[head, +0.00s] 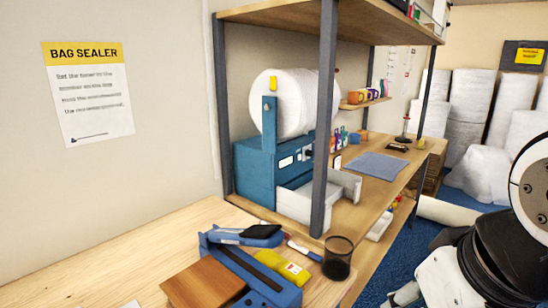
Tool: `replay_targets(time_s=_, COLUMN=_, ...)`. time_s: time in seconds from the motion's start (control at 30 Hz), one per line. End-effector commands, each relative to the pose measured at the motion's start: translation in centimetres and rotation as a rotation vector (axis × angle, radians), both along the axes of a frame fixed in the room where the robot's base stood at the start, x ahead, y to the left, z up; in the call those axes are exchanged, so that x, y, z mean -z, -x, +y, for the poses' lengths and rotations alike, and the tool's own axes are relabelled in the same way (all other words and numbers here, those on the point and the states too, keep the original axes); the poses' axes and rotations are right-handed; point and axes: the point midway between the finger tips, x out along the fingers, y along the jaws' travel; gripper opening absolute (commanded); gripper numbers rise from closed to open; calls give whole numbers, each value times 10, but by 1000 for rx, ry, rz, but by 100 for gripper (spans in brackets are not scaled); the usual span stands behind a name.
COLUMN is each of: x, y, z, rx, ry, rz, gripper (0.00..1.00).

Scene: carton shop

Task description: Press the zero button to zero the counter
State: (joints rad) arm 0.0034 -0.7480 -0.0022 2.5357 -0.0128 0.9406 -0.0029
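A blue machine (258,172) with a big white roll (298,100) on top stands on the shelf bench, behind the front post. Its front face has a small pale display (287,162) and a dark control (307,152) beside it. The display's digits are too small to read, and I cannot tell which control is the zero button. My arm shows at the right edge, apart from the machine. My gripper fingers are not visible.
A dark shelf post (325,125) stands in front of the machine's right side. A white open tray (297,203) sits before it. The near table holds a blue bag sealer (240,270), a yellow item (283,266) and a dark cup (337,258). Wrapped rolls (475,110) stand at the back right.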

Motion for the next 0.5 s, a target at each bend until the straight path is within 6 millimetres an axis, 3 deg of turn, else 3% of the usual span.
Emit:
replay_targets(time_s=0.3, x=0, y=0, z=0, rx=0, ry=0, rz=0, gripper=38)
replay_targets(time_s=0.47, x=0, y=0, z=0, rx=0, ry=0, rz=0, gripper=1)
replay_targets(time_s=0.5, x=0, y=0, z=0, rx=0, ry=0, rz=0, gripper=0)
